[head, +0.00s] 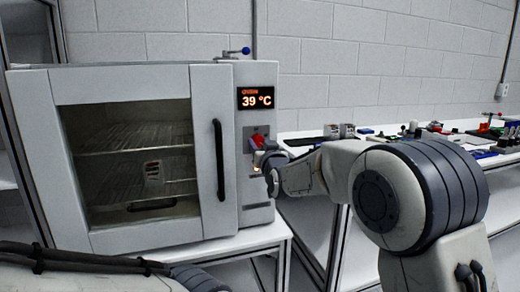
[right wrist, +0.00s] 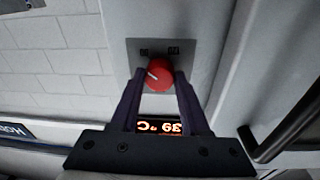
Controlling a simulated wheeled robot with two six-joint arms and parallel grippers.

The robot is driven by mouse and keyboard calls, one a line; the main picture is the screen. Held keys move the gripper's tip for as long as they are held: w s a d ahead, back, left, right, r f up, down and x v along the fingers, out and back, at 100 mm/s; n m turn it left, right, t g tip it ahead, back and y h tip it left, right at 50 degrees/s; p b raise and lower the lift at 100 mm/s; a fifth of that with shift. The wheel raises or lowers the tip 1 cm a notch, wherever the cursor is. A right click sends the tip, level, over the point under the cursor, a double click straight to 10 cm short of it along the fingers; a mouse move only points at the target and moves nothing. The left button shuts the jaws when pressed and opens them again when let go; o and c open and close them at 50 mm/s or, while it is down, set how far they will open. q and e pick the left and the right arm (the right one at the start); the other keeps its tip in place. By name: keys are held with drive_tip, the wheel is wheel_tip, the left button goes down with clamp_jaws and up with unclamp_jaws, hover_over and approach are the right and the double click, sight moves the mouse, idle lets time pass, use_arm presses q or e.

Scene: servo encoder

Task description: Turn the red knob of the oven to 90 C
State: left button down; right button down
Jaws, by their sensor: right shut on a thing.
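The oven (head: 95,72) is a white cabinet with a glass door at the left of the head view. Its display (head: 257,98) reads 39 °C. The red knob (right wrist: 158,74) is on the panel by the display, with a pale pointer mark on it. In the head view the knob (head: 257,140) is partly hidden by my right gripper (head: 262,150). In the right wrist view my right gripper (right wrist: 159,80) has its two fingers shut on the knob's sides. Only part of my left arm shows at the bottom of the head view; its gripper is out of sight.
The oven door's black handle (head: 219,160) is just left of the knob panel. A white bench (head: 375,137) with several small parts runs along the wall at right. A blue-tipped lever (head: 240,51) sits on top of the oven.

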drive_tip(key=shift+f+m+b, duration=0.15)
drive_tip(key=shift+m+b, duration=0.2)
drive_tip(key=shift+m, duration=0.75)
drive_tip(key=shift+a, duration=0.1)
drive_tip(key=shift+c, duration=2)
unclamp_jaws()
drive_tip(key=v, duration=1)
drive_tip(key=shift+s+b, duration=0.3)
